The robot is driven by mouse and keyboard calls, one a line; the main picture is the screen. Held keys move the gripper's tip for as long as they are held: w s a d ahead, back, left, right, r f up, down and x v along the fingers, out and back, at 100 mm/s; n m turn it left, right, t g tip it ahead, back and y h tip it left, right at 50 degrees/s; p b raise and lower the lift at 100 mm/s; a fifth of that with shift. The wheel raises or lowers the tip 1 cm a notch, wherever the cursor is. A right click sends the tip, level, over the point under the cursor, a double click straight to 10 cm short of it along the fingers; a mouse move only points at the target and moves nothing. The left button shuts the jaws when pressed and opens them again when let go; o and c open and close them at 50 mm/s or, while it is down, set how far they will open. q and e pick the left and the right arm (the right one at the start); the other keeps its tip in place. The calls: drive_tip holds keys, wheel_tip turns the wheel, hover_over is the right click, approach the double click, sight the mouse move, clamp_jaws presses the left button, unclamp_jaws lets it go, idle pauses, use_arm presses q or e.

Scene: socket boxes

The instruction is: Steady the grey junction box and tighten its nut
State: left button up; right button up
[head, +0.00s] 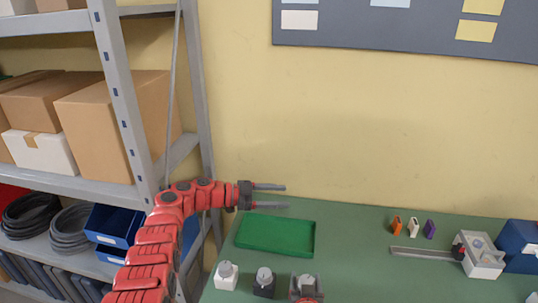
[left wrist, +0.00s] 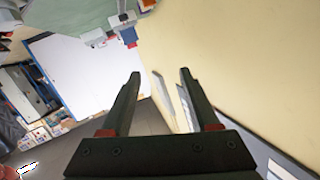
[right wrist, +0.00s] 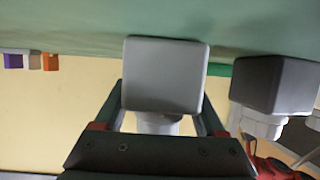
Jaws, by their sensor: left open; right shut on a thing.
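The grey junction box (right wrist: 165,75) stands on the green bench, between the fingers of my right gripper (right wrist: 166,112), which is shut on it. A pale round nut or cap (right wrist: 157,124) shows on the box, partly hidden by the gripper. In the head view my right gripper (head: 307,284) is at the bottom edge with the box between its fingers. My left gripper (head: 270,187) is open and empty, raised near the wall above the green tray's far edge. In the left wrist view its fingers (left wrist: 160,75) are apart with nothing between them.
A dark box (head: 264,287) and a white box (head: 226,279) stand left of the grey one. A green tray (head: 276,251) lies behind them.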

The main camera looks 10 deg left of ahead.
use_arm(q)
drive_tip(key=w+a+r+n+t+y, duration=0.1)
drive_tip(key=w+a+r+n+t, duration=0.3)
drive_tip(key=w+r+t, duration=0.3)
drive_tip(key=shift+w+a+r+n, duration=0.25)
drive_tip(key=shift+w+r+n, duration=0.4)
drive_tip(key=shift+w, duration=0.55)
drive_tip(key=m+g+y, duration=0.6)
drive_tip(key=m+g, duration=0.4)
drive_tip(key=g, duration=0.5)
approach(305, 278)
drive_tip(key=x, duration=0.8)
drive_tip(key=shift+s+f, duration=0.1)
